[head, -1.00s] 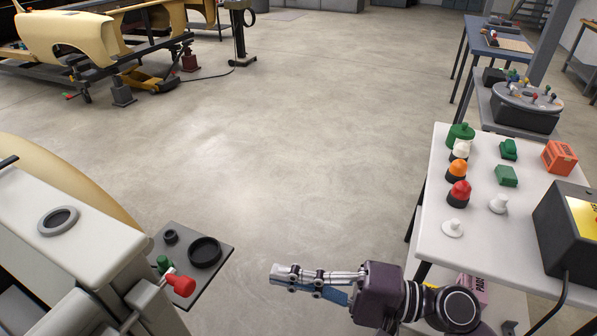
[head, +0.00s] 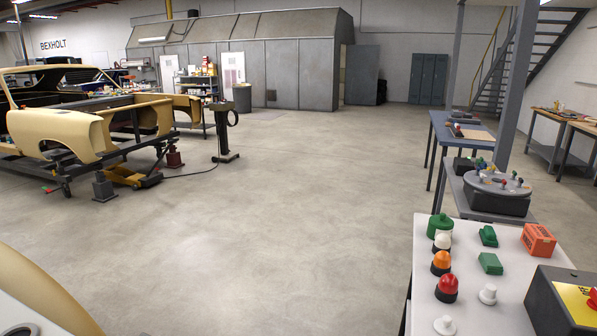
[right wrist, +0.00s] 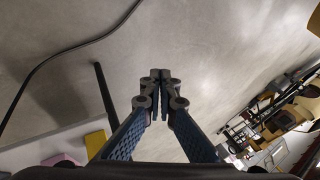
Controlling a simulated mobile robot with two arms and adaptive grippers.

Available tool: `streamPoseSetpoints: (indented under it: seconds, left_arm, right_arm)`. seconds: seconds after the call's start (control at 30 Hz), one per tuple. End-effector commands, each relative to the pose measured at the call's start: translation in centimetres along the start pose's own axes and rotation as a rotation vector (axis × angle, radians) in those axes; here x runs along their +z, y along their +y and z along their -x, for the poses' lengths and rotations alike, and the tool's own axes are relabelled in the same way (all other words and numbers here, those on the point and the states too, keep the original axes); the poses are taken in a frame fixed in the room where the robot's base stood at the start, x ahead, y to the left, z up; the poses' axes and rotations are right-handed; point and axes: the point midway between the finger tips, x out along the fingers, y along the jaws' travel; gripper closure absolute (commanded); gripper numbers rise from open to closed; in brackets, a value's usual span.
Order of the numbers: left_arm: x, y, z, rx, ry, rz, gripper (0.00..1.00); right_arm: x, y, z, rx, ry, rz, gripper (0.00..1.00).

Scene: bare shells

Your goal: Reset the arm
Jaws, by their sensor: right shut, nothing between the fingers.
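My right gripper (right wrist: 160,78) shows in the right wrist view, with its two fingers drawn together at the tips and nothing between them. Concrete floor lies beyond the fingertips. A table leg and a dark cable pass to its left, apart from it. The head view shows neither of my grippers.
A white table (head: 507,265) at the right holds a red-domed lamp (head: 447,289), an orange-domed lamp (head: 441,262), green blocks, an orange box (head: 538,240) and a black box with a yellow top. A car body shell (head: 75,130) stands at the left. The middle floor is clear.

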Motion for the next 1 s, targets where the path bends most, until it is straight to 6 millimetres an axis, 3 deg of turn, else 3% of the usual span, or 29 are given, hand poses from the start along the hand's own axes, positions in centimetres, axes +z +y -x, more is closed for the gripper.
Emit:
streamPoseSetpoints:
  seconds: [0.03,0.1,0.23,0.4,0.5,0.63,1.0]
  left_arm:
    - [0.0,0.0,0.0,0.000,0.000,0.000,1.00]
    - [0.0,0.0,0.0,0.000,-0.001,0.000,1.00]
    - [0.0,0.0,0.0,0.000,-0.001,0.000,1.00]
    - [0.1,0.0,0.0,0.000,-0.001,0.000,1.00]
    - [0.1,0.0,0.0,0.000,-0.001,0.000,1.00]
    - [0.1,0.0,0.0,0.000,-0.001,0.000,1.00]
    - [0.1,0.0,0.0,0.000,0.000,0.000,1.00]
  right_arm:
    - [2.9,3.1,-0.6,0.066,-0.025,0.044,1.00]
    - [6.5,7.1,-0.9,0.149,-0.060,0.126,1.00]
    - [14.0,13.5,-0.3,0.273,-0.154,0.296,1.00]
    - [22.6,18.7,1.7,0.351,-0.286,0.497,1.00]
    - [25.8,20.3,2.8,0.364,-0.342,0.577,1.00]
    - [27.8,21.1,3.5,0.368,-0.377,0.624,1.00]
    - [27.9,21.1,3.5,0.368,-0.379,0.628,1.00]
